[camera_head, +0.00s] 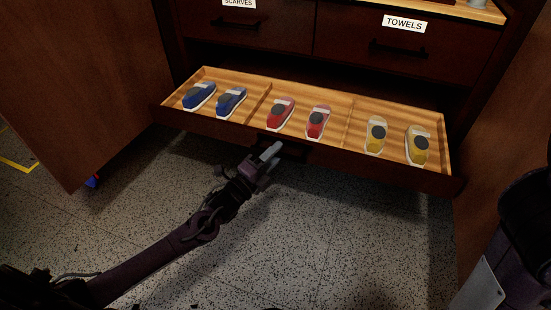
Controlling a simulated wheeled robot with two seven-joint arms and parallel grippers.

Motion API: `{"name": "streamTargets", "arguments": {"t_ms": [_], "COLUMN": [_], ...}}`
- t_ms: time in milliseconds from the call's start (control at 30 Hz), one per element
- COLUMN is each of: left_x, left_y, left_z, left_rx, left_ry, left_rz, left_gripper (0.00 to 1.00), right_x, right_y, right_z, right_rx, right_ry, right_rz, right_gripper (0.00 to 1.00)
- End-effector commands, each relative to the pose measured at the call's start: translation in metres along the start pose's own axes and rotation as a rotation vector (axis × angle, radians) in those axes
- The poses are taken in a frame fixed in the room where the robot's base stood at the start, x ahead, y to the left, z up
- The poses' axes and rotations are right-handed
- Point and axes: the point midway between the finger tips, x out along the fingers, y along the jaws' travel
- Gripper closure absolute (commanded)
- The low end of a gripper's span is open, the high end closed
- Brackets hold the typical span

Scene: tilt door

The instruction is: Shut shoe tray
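The shoe tray (236,133) is a dark wooden drawer with a light wood inside, pulled out from the cabinet. Pairs of blue, red and yellow shoes lie in its three compartments. A dark handle (295,150) shows on the middle of its front, partly hidden by my gripper. My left gripper (272,153) is at the front of the tray, close to the handle's left end. Its grey fingertips point toward the tray front; I cannot tell whether they touch it or how far apart they are. My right gripper does not show.
An open brown door panel (75,80) stands at the left and another panel (508,140) at the right. Closed drawers labelled scarves (240,25) and towels (395,45) are above the tray. The speckled floor (330,240) in front is clear.

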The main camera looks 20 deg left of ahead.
Motion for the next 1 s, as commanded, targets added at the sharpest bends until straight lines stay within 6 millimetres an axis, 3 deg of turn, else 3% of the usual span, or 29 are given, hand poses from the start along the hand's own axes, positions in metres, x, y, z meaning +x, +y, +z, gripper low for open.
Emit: {"name": "streamTargets", "arguments": {"t_ms": [300, 600, 1000], "left_x": [0.0045, 0.0043, 0.0049], "left_y": [-0.0003, -0.0001, -0.0003], "left_z": [-0.0001, -0.0001, 0.0004], "left_rx": [0.0, -0.001, -0.001], "left_ry": [0.0, 0.0, 0.0], "left_rz": [0.001, 0.001, 0.002], "left_gripper": [0.64, 1.0, 1.0], "right_x": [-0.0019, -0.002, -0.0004], "right_y": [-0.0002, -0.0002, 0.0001], "right_z": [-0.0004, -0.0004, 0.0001], "right_rx": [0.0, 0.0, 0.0], "right_ry": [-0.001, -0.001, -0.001], "right_rz": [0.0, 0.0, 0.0], "right_gripper": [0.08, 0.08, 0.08]}}
